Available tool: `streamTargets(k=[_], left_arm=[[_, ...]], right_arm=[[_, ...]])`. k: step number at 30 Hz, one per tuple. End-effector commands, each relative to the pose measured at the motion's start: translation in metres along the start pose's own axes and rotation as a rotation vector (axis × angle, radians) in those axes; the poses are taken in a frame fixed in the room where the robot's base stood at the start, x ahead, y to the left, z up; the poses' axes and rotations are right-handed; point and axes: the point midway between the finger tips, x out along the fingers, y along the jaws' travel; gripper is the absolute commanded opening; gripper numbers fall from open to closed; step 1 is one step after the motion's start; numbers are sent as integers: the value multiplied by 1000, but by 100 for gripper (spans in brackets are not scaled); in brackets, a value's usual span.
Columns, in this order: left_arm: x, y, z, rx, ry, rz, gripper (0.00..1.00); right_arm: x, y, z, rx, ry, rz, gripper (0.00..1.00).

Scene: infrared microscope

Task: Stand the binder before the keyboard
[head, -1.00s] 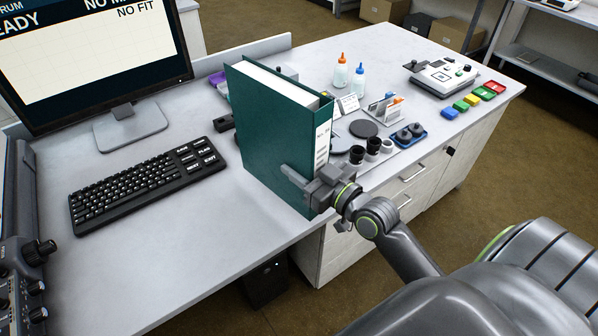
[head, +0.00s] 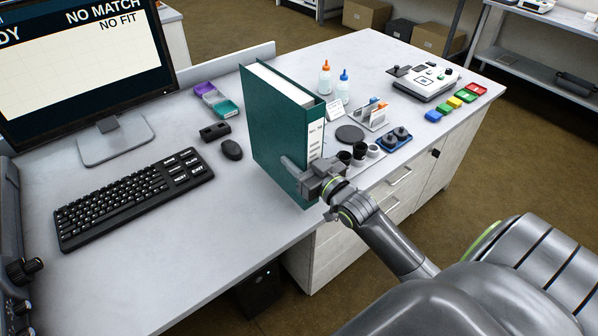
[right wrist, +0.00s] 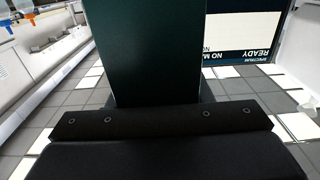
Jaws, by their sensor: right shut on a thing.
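The dark green binder (head: 275,135) stands upright in the head view, right of the keyboard and mouse, near the desk's front edge. Its white-labelled spine faces front right. My right gripper (head: 306,175) is shut on the binder low at the spine, with one finger showing against the cover. I cannot tell if the binder's base touches the desk. In the right wrist view the binder (right wrist: 149,50) is a dark upright slab beyond the black gripper body. The black keyboard (head: 135,198) lies on the desk before the monitor. My left gripper is not in view.
A mouse (head: 231,150) and a small black block (head: 214,131) lie between keyboard and binder. The monitor (head: 85,60) stands behind the keyboard. Black cups (head: 359,152), bottles (head: 325,78) and a blue tray (head: 411,144) are right of the binder. Desk in front of the keyboard is clear.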

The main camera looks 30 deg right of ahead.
Motion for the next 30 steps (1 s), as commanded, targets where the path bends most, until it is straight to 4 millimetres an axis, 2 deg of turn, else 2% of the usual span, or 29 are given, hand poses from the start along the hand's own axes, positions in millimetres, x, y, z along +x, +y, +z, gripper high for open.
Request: streamTargets(k=[3, 6, 17, 18, 23, 30], left_arm=[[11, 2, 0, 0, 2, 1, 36], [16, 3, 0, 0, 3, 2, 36], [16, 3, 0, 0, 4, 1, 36], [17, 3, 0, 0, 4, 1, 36], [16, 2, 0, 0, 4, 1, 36], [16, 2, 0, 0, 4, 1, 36]], right_arm=[[0, 0, 20, 3, 3, 0, 4], [0, 0, 30, 2, 2, 0, 4], [0, 0, 33, 1, 4, 0, 4], [0, 0, 36, 1, -2, 1, 47], [0, 0, 35, 1, -2, 1, 67], [0, 0, 35, 1, -2, 1, 67]])
